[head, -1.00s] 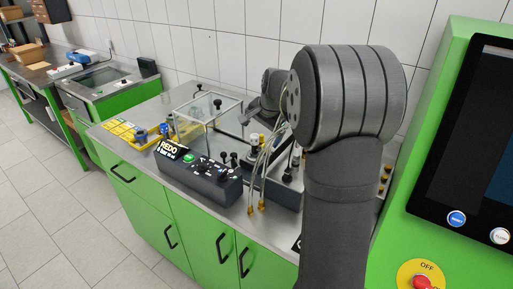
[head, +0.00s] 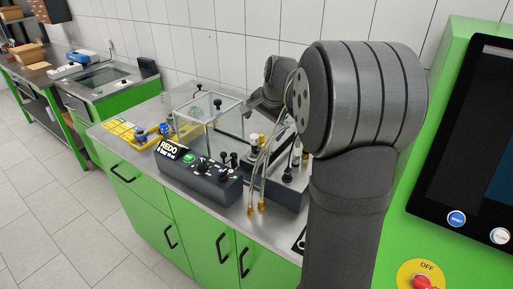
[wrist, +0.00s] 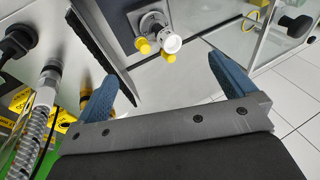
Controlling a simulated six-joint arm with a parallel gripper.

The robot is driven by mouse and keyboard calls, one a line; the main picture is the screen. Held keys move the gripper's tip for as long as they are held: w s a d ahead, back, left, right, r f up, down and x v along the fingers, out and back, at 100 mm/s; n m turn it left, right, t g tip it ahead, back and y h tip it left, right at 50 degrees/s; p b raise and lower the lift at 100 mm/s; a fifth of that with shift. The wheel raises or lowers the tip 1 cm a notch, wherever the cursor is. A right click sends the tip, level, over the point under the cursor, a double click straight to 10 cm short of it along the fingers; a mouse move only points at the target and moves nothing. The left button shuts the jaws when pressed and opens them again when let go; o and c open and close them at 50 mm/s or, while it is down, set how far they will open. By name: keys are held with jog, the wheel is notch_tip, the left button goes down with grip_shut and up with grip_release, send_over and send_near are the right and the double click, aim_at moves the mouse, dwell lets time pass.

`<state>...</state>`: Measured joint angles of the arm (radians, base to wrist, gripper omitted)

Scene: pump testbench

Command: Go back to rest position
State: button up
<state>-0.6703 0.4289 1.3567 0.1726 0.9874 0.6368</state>
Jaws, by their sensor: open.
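My gripper (wrist: 163,90) shows in the wrist view with its two blue fingers spread wide. It is open, and nothing is between the fingers. A fitting with a white cap and yellow knobs (wrist: 165,38) shows beyond the fingers, apart from them. My large dark arm joint stands in front and hides part of the bench's right side.
The clear-walled box (head: 207,112), a dark control box (head: 200,173) with a REDO display, and a yellow tray (head: 122,132) stand on the green bench (head: 198,222). Hoses (head: 262,170) rise beside my arm. A screen cabinet (head: 455,60) with a red button is at the right.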

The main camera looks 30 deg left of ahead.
jog(key=v, duration=0.6)
